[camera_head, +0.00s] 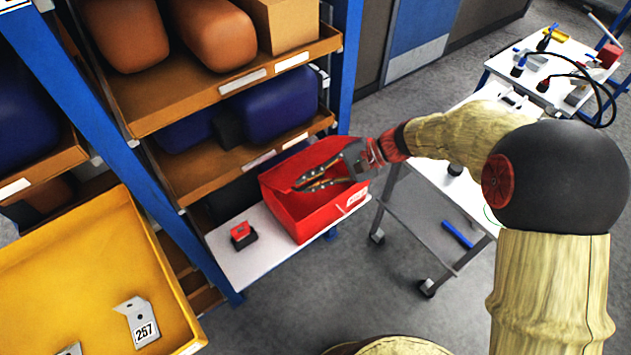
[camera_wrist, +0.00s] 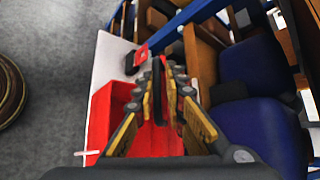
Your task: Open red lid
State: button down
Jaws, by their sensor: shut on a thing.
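A red box (camera_head: 318,213) stands on a white shelf in the head view, with a white label on its front. Its red lid (camera_head: 297,165) is raised at the back, tilted up toward the rack, and the box's red inside shows below it. My gripper (camera_head: 298,186) reaches in from the right, its fingers along the lid. In the wrist view my gripper (camera_wrist: 162,68) has its fingertips close together over the red box (camera_wrist: 102,117). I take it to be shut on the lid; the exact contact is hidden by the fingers.
A small red-and-black block (camera_head: 242,235) sits on the white shelf (camera_head: 228,262) left of the box. A blue-framed rack with bins stands close behind. A yellow tray (camera_head: 60,255) is at lower left. A grey cart (camera_head: 425,215) stands at right.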

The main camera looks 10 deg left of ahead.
jog(key=w+a+r+m+g+h+p, duration=0.2)
jog(key=w+a+r+p, duration=0.5)
jog(key=p, duration=0.5)
jog(key=shift+a+r+h, duration=0.5)
jog(key=shift+a+h, duration=0.05)
jog(key=shift+h, duration=0.15)
jog(key=c, duration=2)
grip_release()
jog(key=v, duration=1.2)
